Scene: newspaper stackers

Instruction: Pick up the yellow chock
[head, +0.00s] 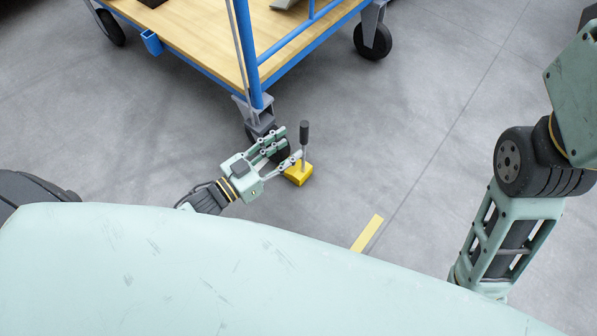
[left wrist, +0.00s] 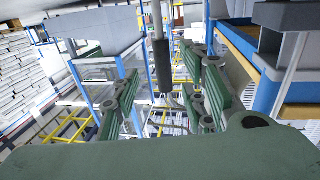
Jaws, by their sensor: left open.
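The yellow chock (head: 299,176) sits on the grey floor beside the cart's near caster wheel. An upright grey rod with a black grip (head: 304,132) rises from it. My left gripper (head: 288,147) is open and reaches in from the left at the chock, its fingers close to the rod. In the left wrist view, the black grip (left wrist: 165,72) stands between the open fingers of my left gripper (left wrist: 165,98), with space on both sides. The yellow body of the chock does not show clearly there. My right arm shows at the right of the head view, but its gripper is hidden.
A blue-framed cart with a wooden deck (head: 190,32) stands just beyond the chock; its corner post (head: 248,60) and caster wheel (head: 282,150) are close to my left gripper. A yellow floor strip (head: 367,233) lies to the right. The floor right of the chock is clear.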

